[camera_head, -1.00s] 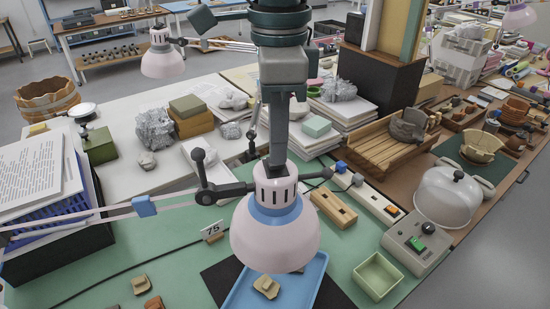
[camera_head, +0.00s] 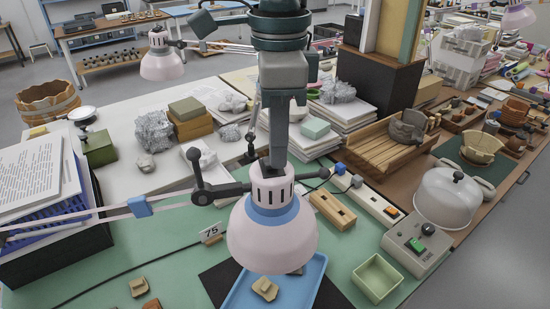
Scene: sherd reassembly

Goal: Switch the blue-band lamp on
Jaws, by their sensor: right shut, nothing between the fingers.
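The blue-band lamp (camera_head: 270,245) hangs over the near middle of the green mat, its pale pink shade pointing down. It has a blue band round its neck and a blue clip (camera_head: 140,206) on its arm. I see no glow from it, but the shade's inside is hidden. My right gripper (camera_head: 277,163) points down from above with its fingers shut and empty. Its tips are at the top of the lamp's slotted cap; I cannot tell whether they touch it. A pale switch strip (camera_head: 368,197) with a blue piece and an orange piece lies right of the lamp. My left gripper is not in view.
A blue tray (camera_head: 235,298) with a sherd lies under the lamp. A wooden block (camera_head: 333,209), an empty green box (camera_head: 377,279), a grey control box (camera_head: 418,246) and a clear dome (camera_head: 447,195) stand to the right.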

